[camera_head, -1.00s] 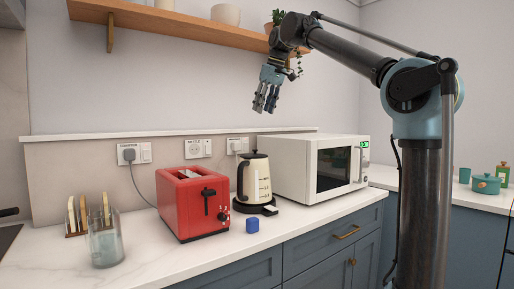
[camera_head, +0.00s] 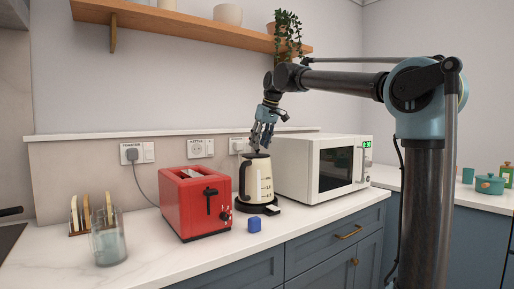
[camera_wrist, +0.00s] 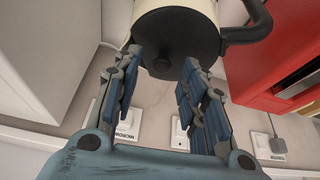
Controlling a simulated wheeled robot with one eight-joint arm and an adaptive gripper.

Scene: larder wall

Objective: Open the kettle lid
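The cream kettle (camera_head: 258,180) with a black handle stands on its dark base on the counter, between the toaster and the microwave. My gripper (camera_head: 260,148) is right above the kettle's top, pointing down. I cannot tell whether a fingertip touches the lid.
The red toaster (camera_head: 193,203) stands close to the left of the kettle, and the white microwave (camera_head: 310,163) close to the right. A blue cube (camera_head: 254,225) lies in front. A glass jar (camera_head: 108,243) is at the left. A wooden shelf (camera_head: 180,22) hangs above.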

